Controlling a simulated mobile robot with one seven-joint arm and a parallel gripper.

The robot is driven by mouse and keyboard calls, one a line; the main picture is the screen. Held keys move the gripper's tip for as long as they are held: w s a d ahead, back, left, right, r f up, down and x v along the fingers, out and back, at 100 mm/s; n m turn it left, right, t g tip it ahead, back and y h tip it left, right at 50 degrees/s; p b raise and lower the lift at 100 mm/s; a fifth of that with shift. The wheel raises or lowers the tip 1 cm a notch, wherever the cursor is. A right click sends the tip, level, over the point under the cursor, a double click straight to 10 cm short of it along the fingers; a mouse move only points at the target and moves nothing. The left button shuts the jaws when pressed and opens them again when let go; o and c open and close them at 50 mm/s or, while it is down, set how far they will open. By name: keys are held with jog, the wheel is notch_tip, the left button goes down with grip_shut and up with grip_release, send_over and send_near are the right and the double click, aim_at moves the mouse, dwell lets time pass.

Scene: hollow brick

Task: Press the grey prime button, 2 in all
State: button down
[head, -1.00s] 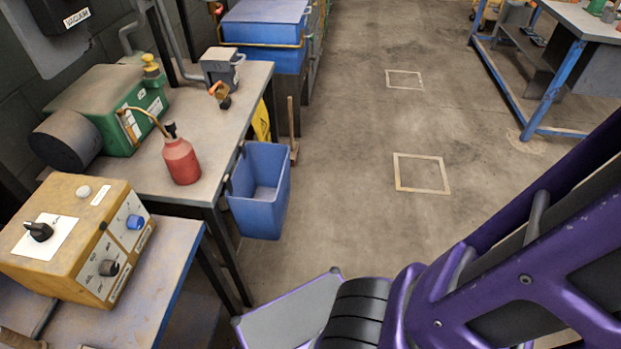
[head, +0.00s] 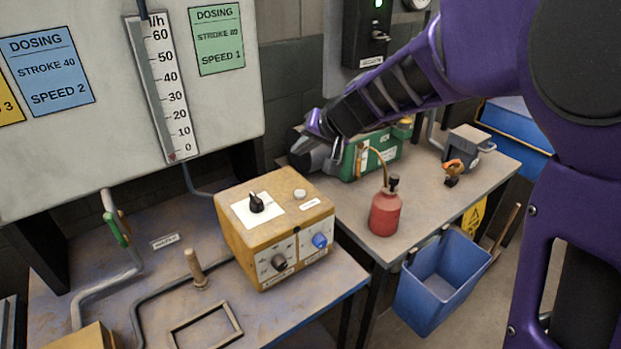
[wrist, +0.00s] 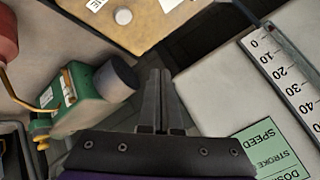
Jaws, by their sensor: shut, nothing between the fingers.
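The yellow-brown control box (head: 240,235) stands on the near bench. The grey prime button (head: 299,194) is a small pale round cap on its top, beside a small white label and right of a black knob (head: 257,203). In the wrist view the button (wrist: 122,16) shows near the top edge. My gripper (wrist: 160,75) is shut and empty, its fingers pointing toward the box side and apart from the button. In the head view my arm reaches in from the right, its end behind and above the box; the fingertips are not clear there.
A green pump (head: 370,153) with a grey motor and a red bottle (head: 385,213) stand on the bench to the right. A wooden peg (head: 195,267) and a pipe are left of the box. The flow gauge (head: 165,90) hangs above, its red mark near 0.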

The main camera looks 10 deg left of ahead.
aim_at(302, 196)
notch_tip(302, 196, down, 9)
jog(key=b, duration=0.7)
jog(key=shift+w, duration=0.1)
jog(key=shift+b, duration=0.35)
dwell(1.4)
jog(key=shift+f+b, duration=0.35)
jog(key=shift+b, duration=0.2)
jog(key=shift+f+b, duration=0.3)
jog(key=shift+f, duration=0.15)
dwell(0.6)
jog(key=shift+r, duration=0.1)
jog(key=shift+r+p, duration=0.6)
jog(key=shift+r, duration=0.15)
jog(key=shift+r, duration=0.1)
jog(key=shift+r+p, duration=1.8)
jog(key=shift+r, duration=0.6)
